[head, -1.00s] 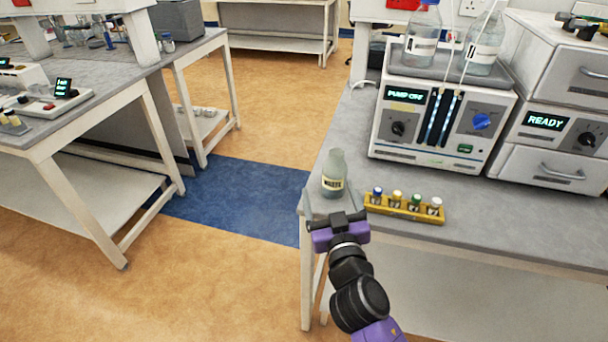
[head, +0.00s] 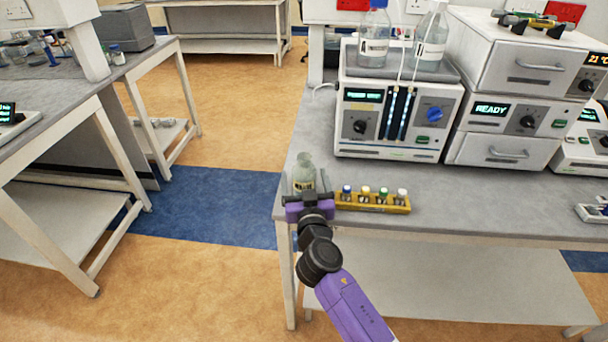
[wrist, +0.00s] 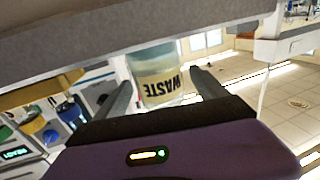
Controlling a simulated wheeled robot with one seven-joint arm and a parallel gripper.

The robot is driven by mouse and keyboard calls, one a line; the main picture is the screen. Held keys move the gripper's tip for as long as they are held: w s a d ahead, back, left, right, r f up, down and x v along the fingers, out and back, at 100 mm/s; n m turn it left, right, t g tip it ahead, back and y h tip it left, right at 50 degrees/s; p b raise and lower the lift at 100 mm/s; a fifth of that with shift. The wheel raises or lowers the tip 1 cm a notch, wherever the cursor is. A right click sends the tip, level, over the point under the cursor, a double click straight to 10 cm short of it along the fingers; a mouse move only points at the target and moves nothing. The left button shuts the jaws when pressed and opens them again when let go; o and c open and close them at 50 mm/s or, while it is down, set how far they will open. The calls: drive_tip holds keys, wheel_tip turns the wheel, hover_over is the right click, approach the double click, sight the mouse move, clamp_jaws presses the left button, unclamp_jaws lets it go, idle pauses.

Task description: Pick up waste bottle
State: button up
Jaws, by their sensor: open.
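The waste bottle (head: 304,171) is a clear bottle with a cream label, upright at the near left corner of the right-hand bench. In the wrist view the bottle (wrist: 158,73) appears upside down, its WASTE label between and beyond my two fingers. My gripper (head: 309,194) is in front of the bottle in the head view and hides its lower part. In the wrist view my gripper (wrist: 166,88) is open and its fingers are spread to either side of the bottle. I cannot tell whether the fingertips reach past it.
A yellow rack (head: 372,205) with several capped vials lies just right of my gripper. A pump unit (head: 398,115) with bottles on top stands behind it. The floor left of the bench is open.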

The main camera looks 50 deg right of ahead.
drive_tip(key=shift+w+d, duration=0.35)
drive_tip(key=shift+w, duration=0.05)
drive_tip(key=c, duration=1.5)
